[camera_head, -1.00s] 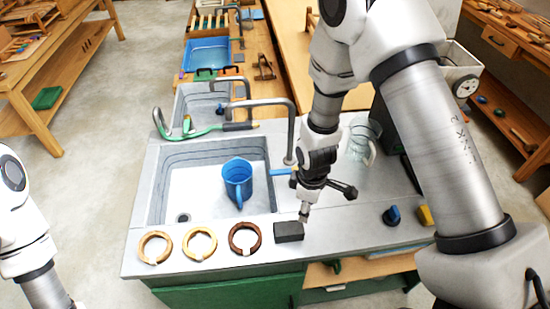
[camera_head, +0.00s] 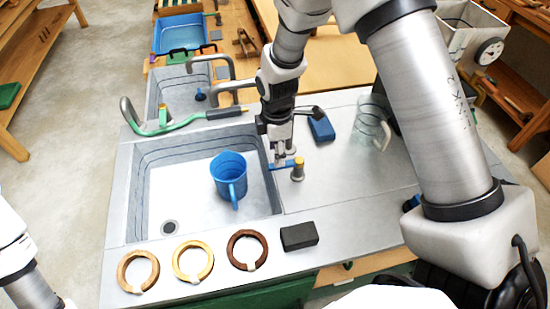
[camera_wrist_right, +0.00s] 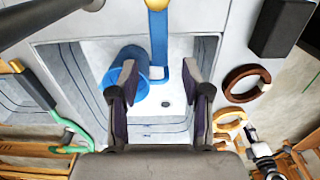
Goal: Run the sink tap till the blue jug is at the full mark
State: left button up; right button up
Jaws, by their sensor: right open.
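The blue jug (camera_head: 229,175) stands upright in the near sink basin (camera_head: 160,208), its handle toward the front. It also shows in the wrist view (camera_wrist_right: 122,75), partly behind a finger. I cannot make out its full mark or water level, and see no clear stream. The tap's blue lever (camera_head: 285,165) reaches over the basin's right edge from a brass-topped post (camera_head: 298,171). My right gripper (camera_head: 281,155) is above the lever. In the wrist view its open fingers (camera_wrist_right: 165,88) have the lever (camera_wrist_right: 161,62) between and beyond them; contact is unclear. My left gripper is out of view.
Three split rings (camera_head: 193,261) and a black block (camera_head: 299,236) lie along the front counter edge. A glass jug (camera_head: 371,125) and a blue block (camera_head: 321,128) are to the right. A green hose (camera_head: 160,128) lies behind the basin.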

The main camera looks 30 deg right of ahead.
aim_at(286, 165)
notch_tip(286, 165, down, 4)
jog(key=shift+d+f+p, duration=0.1)
jog(key=shift+f+p, duration=0.15)
jog(key=shift+p, duration=0.05)
grip_shut()
jog(key=shift+s, duration=0.15)
jog(key=s+n, duration=0.1)
jog(key=n, duration=0.2)
jog(key=shift+s, duration=0.35)
jog(key=shift+s+d+n, duration=0.1)
jog(key=shift+s+n, duration=0.45)
jog(key=shift+n, duration=0.6)
jog(key=shift+s+n, duration=0.5)
jog(key=shift+n, duration=0.65)
grip_release()
